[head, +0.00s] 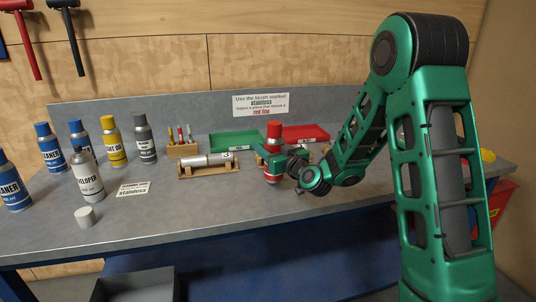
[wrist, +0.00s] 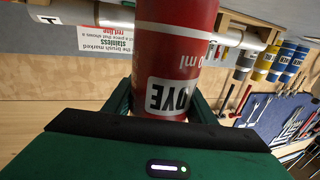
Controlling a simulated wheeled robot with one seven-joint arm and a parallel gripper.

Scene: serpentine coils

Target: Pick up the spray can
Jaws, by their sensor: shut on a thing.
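I cannot tell whether the can's base touches the bench.
A metal cylinder on a wooden cradle (head: 208,171) lies just left of the can. A green tray (head: 233,141) and a red tray (head: 308,133) sit behind. Several other cans, including a developer can (head: 88,178), stand at left. The bench front (head: 190,215) is clear.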

